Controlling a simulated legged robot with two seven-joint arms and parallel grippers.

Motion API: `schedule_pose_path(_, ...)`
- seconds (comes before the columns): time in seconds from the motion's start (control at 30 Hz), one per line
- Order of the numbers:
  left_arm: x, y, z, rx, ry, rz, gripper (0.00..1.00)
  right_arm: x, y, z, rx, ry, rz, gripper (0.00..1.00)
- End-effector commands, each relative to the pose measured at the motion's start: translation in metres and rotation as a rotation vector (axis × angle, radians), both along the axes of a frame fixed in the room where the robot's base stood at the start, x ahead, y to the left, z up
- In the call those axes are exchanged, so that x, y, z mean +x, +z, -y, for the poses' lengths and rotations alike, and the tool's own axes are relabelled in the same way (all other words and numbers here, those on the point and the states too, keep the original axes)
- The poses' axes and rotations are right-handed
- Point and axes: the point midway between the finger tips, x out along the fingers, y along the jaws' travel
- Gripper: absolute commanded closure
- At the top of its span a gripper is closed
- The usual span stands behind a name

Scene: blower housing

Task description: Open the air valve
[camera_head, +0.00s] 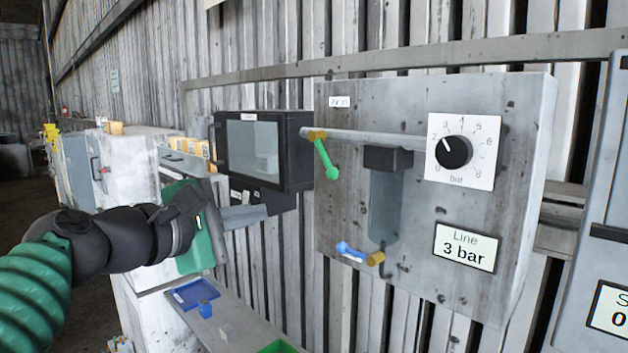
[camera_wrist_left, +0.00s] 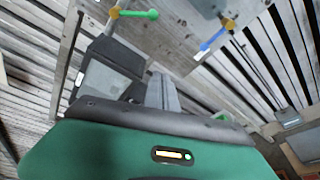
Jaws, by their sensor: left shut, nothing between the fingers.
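A valve with a green lever (camera_head: 326,160) sits on the left end of a horizontal pipe on the grey panel (camera_head: 420,220). The lever points down, across the pipe. A second valve with a blue lever (camera_head: 351,250) sits low on the panel, its lever pointing left from a brass body. Both levers also show in the left wrist view, green (camera_wrist_left: 138,14) and blue (camera_wrist_left: 212,40). Which one is the air valve I cannot tell. My left gripper (camera_head: 248,215) is shut and empty, left of the panel and apart from both levers. My right gripper is not in view.
A pressure dial (camera_head: 455,151) and a "Line 3 bar" label (camera_head: 465,247) are on the panel. A black-framed screen (camera_head: 254,150) stands behind my left gripper. A ledge below holds a blue tray (camera_head: 192,293). Space in front of the panel is clear.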

Motion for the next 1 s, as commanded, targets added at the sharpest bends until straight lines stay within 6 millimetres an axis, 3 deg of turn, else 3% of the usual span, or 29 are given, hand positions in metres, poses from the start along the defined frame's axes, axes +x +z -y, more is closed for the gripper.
schedule_pose_path(0.03, -0.003, 0.018, 0.002, -0.034, -0.007, 0.014, 1.00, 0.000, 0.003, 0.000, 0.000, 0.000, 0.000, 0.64)
schedule_pose_path(0.13, -0.006, 0.032, 0.006, -0.071, -0.017, 0.024, 1.00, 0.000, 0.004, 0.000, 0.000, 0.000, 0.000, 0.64)
schedule_pose_path(0.27, 0.005, 0.032, 0.013, -0.074, -0.020, 0.021, 1.00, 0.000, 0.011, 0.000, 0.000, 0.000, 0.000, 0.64)
schedule_pose_path(0.67, 0.075, 0.026, 0.061, -0.071, -0.020, 0.021, 1.00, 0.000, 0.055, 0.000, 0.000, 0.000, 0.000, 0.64)
schedule_pose_path(0.8, 0.068, 0.037, 0.083, -0.070, -0.020, 0.026, 1.00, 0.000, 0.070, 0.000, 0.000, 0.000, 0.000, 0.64)
schedule_pose_path(1.0, 0.064, 0.039, 0.096, -0.069, -0.018, 0.026, 1.00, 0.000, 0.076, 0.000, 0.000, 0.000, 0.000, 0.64)
